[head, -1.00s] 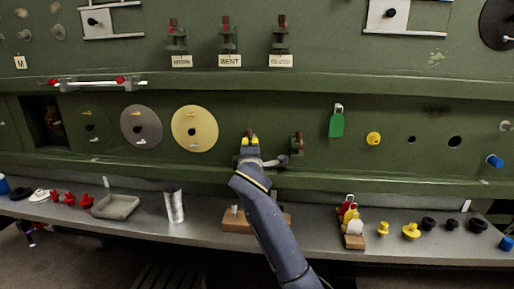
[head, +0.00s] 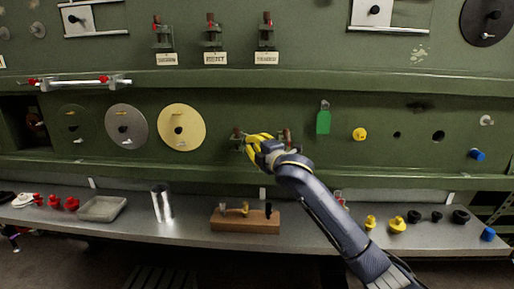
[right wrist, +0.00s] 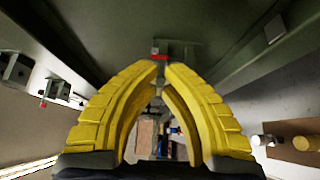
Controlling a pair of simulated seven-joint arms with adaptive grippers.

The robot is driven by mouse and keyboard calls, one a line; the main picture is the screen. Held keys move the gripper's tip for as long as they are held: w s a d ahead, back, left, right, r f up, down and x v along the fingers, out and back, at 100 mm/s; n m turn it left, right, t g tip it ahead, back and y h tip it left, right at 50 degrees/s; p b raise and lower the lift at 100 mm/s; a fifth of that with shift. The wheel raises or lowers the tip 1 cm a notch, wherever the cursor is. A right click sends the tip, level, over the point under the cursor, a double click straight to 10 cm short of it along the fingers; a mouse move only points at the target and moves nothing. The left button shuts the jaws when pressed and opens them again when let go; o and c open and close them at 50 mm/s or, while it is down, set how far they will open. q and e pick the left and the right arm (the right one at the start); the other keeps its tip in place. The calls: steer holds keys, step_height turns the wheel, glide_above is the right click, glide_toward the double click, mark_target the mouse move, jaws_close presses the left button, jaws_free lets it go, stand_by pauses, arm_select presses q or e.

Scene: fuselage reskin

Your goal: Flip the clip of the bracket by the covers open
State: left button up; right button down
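The bracket by the covers (head: 237,139) is a small dark clamp with a reddish top, on the green wall right of a grey disc cover (head: 126,127) and a gold disc cover (head: 182,127). My right gripper (head: 250,142) reaches it from the right, its yellow fingertips close beside it. In the right wrist view, the fingertips (right wrist: 164,65) nearly meet, with a narrow gap. A red-tipped part of a bracket (right wrist: 159,57) shows just beyond them. Contact and the clip's position cannot be told. My left gripper is not in view.
A second bracket (head: 287,138) stands just right, partly beside my gripper. Three labelled clamps (head: 213,32) are above. A green tag (head: 323,121) and a yellow knob (head: 359,134) lie right. A wooden block (head: 245,220) and a grey tray (head: 102,208) sit on the shelf below.

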steer(key=s+d, duration=0.2)
steer(key=s, duration=0.9)
steer(key=shift+s, duration=0.25)
steer(key=shift+d, duration=0.1)
